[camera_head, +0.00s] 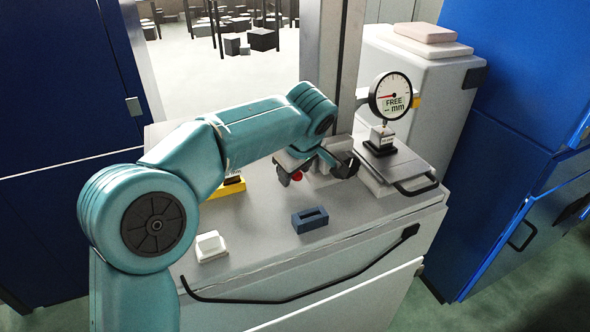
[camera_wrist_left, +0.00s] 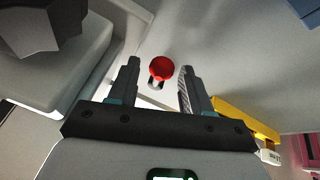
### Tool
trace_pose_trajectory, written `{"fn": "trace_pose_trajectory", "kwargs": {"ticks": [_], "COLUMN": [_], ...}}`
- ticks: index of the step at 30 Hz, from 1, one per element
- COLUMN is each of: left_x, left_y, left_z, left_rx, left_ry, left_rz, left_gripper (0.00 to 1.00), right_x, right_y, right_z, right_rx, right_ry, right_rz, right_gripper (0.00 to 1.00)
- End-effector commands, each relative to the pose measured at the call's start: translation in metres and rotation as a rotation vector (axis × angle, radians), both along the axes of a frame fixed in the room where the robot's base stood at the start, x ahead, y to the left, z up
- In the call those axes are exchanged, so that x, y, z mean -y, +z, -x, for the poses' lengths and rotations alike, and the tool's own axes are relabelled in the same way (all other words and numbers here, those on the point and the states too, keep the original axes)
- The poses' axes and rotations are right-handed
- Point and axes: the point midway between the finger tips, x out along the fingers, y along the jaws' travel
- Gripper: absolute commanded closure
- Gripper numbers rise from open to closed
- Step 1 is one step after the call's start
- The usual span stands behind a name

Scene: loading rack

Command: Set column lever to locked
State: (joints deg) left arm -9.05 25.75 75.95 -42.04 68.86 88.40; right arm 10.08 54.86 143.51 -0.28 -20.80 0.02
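A red ball knob (camera_head: 297,177), apparently the column lever's handle, shows beside my left gripper (camera_head: 314,170) near the foot of the grey column (camera_head: 337,60). In the left wrist view the red knob (camera_wrist_left: 161,68) appears between the two fingers of my left gripper (camera_wrist_left: 159,72), with a gap on each side. The gripper is open and holds nothing. A short dark slot or stem shows just below the knob. The lever's setting cannot be read. My right gripper is not in view.
A dark blue slotted block (camera_head: 310,219), a white block (camera_head: 210,246) and a yellow piece (camera_head: 229,187) are on the bench (camera_head: 255,235). Blue cabinets flank it. The front bench area is mostly clear.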

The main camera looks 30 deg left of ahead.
Motion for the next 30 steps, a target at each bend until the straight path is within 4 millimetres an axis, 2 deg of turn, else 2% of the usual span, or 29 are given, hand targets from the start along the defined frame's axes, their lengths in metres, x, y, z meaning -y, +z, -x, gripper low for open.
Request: {"fn": "trace_pose_trajectory", "kwargs": {"ticks": [5,8,21,25,30], "left_x": [0.002,0.006,0.037,0.043,0.047], "left_y": [0.004,0.016,0.118,0.137,0.147], "left_z": [0.001,0.005,0.038,0.045,0.049], "left_rx": [-0.001,0.001,0.003,0.001,-0.001], "left_ry": [-0.001,-0.002,-0.002,-0.001,-0.001], "left_rz": [0.001,0.000,0.002,0.001,0.001], "left_gripper": [0.51,0.51,0.51,0.51,0.51], "right_x": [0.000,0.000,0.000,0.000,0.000], "right_y": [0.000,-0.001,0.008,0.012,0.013], "right_z": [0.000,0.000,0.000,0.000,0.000], "right_rx": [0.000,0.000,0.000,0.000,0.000], "right_ry": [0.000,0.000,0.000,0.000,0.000], "right_rz": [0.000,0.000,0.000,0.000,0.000], "right_gripper": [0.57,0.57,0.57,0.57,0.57]}}
